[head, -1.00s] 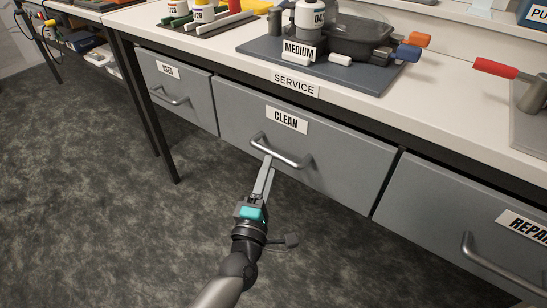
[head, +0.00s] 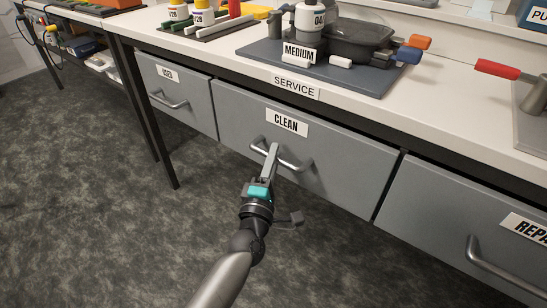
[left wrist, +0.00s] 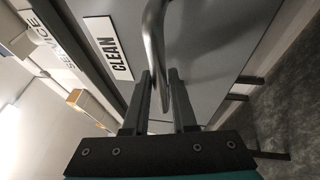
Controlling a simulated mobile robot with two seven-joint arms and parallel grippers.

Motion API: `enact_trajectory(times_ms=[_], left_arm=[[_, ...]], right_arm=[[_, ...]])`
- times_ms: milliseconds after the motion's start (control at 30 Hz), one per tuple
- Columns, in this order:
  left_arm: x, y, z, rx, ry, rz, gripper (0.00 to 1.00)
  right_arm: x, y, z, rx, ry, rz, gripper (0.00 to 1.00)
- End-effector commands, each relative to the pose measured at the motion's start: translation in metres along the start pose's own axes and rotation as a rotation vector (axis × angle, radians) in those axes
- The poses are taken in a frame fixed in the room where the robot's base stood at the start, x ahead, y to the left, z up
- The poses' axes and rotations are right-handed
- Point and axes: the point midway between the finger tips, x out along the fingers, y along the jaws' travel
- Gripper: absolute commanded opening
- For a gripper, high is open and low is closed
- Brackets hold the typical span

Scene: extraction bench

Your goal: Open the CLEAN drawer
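The CLEAN drawer (head: 340,160) is the grey middle drawer under the bench and its front sits flush with its neighbours. Its white CLEAN label (head: 287,122) is above a curved metal bar handle (head: 296,166). My left gripper (head: 271,150) reaches the handle from the front. In the left wrist view, the handle (left wrist: 153,40) passes between the two fingers (left wrist: 160,80), which stand apart with a small gap beside the bar. The label also shows there (left wrist: 107,47). My right gripper is not in view.
A drawer with a small label (head: 175,95) is on the left and the REPAIR drawer (head: 450,215) on the right, both shut. The benchtop (head: 225,45) above holds a dark mat (head: 345,85) with bottles and a dark vessel. The floor in front is clear.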

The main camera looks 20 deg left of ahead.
Motion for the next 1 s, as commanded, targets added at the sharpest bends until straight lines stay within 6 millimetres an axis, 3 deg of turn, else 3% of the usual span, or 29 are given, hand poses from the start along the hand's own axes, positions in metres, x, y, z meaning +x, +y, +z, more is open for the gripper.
enact_trajectory(times_ms=[33,200,1000], left_arm=[[-0.0002,-0.0001,0.0000,0.000,0.000,0.000,0.18],[-0.0002,-0.0001,-0.0001,0.000,0.000,0.000,0.00],[-0.0004,-0.0003,-0.0001,0.001,0.000,0.000,0.00]], right_arm=[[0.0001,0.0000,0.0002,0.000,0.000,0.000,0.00],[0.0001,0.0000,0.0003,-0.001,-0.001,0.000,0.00],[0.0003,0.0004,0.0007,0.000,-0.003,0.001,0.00]])
